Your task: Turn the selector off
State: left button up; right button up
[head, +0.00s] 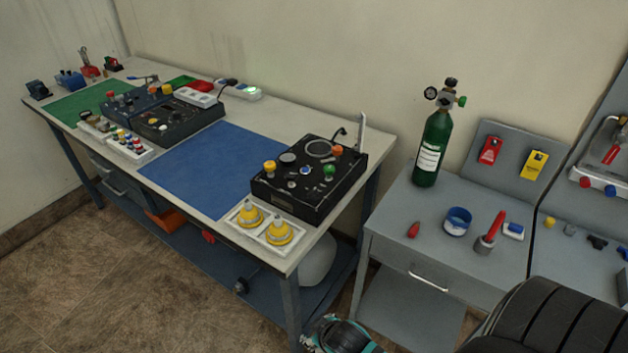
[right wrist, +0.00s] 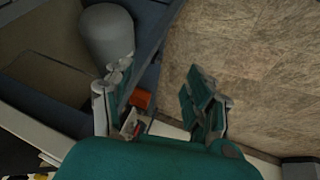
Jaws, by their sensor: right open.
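A black control box (head: 310,180) sits at the near right end of the workbench, with yellow, green and orange knobs and a small blue one on top. Which of these is the selector, and its setting, I cannot tell. A green oxygen cylinder (head: 431,148) with a gauge and valve stands upright on the grey cabinet. My right gripper (right wrist: 162,98) is open and empty in the right wrist view, over the bench's lower shelf and the floor. Its teal housing shows at the bottom edge of the head view, below the bench, apart from the box. My left gripper is out of view.
Two yellow knobs on a white tray (head: 250,230) stand before the box. A blue mat (head: 205,165) and more control boxes (head: 165,112) lie farther left. The grey cabinet (head: 400,235) stands right of the bench, holding small parts. Floor is clear at left.

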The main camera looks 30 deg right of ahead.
jog(key=w+r+n+t, duration=0.25)
jog(key=w+r, duration=0.35)
jog(key=r, duration=0.3)
jog(key=w+d+r+n+t+p, duration=0.1)
jog(key=w+r+n+t, duration=0.1)
jog(key=w+r+t, duration=0.45)
jog(key=w+r+n+t, duration=0.15)
jog(key=w+r, duration=0.25)
jog(key=r, duration=0.7)
jog(key=w+a+r+n+g+y, duration=0.1)
jog(key=w+a+r+n+y, duration=0.1)
jog(key=a+r+n+y, duration=0.55)
jog(key=w+a+r+n+g+y, duration=0.2)
jog(key=r+n+y, duration=0.55)
jog(key=n, duration=0.65)
jog(key=n+g+h+p, duration=0.2)
jog(key=n+g+h, duration=0.8)
jog(key=h, duration=0.2)
send_near(314, 191)
jog(key=p+x, duration=0.3)
jog(key=x, duration=0.5)
jog(key=shift+w+a+f+p, duration=0.1)
jog(key=shift+f+p, duration=0.25)
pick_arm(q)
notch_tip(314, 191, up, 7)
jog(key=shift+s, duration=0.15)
pick_arm(e)
jog(key=shift+t, duration=0.25)
